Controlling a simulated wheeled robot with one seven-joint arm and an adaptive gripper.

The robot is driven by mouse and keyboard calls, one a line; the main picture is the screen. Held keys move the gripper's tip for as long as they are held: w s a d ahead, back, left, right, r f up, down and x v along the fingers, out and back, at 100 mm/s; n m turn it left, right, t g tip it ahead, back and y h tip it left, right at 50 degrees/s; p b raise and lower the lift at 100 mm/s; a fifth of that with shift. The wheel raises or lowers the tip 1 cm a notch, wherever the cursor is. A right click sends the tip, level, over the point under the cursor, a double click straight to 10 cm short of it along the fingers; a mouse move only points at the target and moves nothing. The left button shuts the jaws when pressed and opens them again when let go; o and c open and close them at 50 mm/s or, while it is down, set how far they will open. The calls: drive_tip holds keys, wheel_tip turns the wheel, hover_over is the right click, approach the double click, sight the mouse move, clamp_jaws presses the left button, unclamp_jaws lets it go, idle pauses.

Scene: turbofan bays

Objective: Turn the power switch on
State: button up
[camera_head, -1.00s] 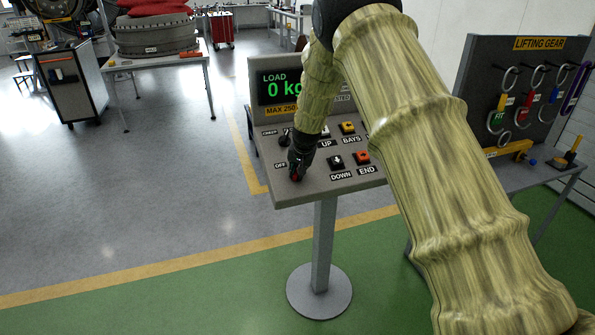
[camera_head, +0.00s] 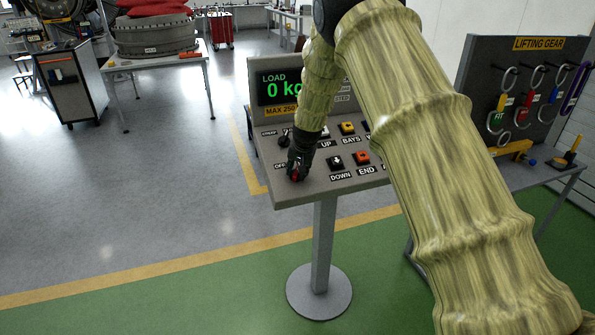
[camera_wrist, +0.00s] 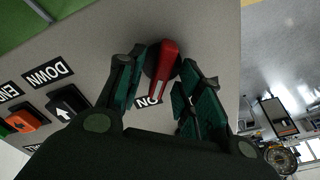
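The power switch is a red handle (camera_wrist: 166,68) on a dark round base on the control panel (camera_head: 340,190). In the head view, the red handle (camera_head: 294,175) shows at the panel's front left corner, mostly behind my gripper (camera_head: 297,172). An OFF label (camera_head: 280,166) is at its left. In the wrist view, an ON label (camera_wrist: 148,101) shows upside down by the handle's near end. My gripper (camera_wrist: 164,62) points down with its fingers apart, one on each side of the handle. The right fingertip is very close to it; contact is not clear.
UP, DOWN, BAYS and END buttons (camera_head: 362,157) sit right of the switch. A black knob (camera_head: 284,141) is behind it. The load display (camera_head: 280,86) stands at the panel's back and reads 0 kg. A lifting gear board (camera_head: 535,85) stands right.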

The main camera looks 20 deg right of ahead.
drive_tip(key=v, duration=1.1)
